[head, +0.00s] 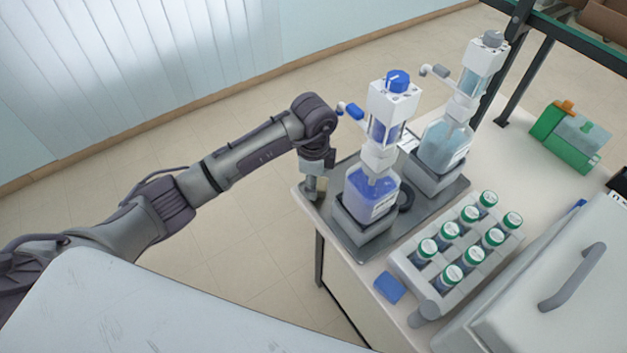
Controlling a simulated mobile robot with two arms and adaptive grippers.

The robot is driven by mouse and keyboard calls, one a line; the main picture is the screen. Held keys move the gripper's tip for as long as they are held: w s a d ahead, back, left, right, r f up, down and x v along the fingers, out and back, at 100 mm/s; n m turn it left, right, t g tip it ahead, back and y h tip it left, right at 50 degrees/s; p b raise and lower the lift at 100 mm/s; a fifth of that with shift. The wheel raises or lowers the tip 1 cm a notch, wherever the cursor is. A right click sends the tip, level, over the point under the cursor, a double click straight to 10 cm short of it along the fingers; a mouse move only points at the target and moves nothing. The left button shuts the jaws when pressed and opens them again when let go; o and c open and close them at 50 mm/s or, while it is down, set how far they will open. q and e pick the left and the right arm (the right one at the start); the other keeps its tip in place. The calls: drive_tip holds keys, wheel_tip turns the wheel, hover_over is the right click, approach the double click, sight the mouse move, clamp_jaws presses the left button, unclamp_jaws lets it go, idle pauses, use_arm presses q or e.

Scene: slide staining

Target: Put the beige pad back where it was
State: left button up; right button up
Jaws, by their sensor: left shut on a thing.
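My left gripper (312,187) is shut, pointing down at the left corner of the table, beside the grey metal tray (345,232). A small beige-grey patch shows at its fingertips. It fits the beige pad, but it is too small and hidden to make out its outline, or whether it touches the table. A dispenser bottle with violet-blue liquid (371,196) and a blue cap stands on the tray just right of the gripper. My right gripper is not in view.
A second dispenser bottle with pale blue liquid (444,147) stands behind. A grey rack (408,268) holds several green-ringed vials. A blue pad (389,287) lies near the front edge. A green box (568,137) and a grey lidded container (545,300) are at right.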

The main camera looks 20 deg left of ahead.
use_arm(q)
drive_tip(key=shift+s+f, duration=0.15)
drive_tip(key=shift+f, duration=0.05)
drive_tip(key=o, duration=0.9)
drive_tip(key=shift+f, duration=0.1)
drive_tip(key=shift+r+p, duration=0.4)
drive_tip(key=shift+r, duration=0.35)
drive_tip(key=shift+w+r+b, duration=0.2)
drive_tip(key=shift+r+b, duration=0.1)
drive_tip(key=shift+r, duration=0.05)
wheel_tip(320, 180, up, 7)
drive_tip(key=shift+f+b, duration=0.15)
drive_tip(key=shift+b, duration=0.55)
drive_tip(key=shift+s, duration=0.1)
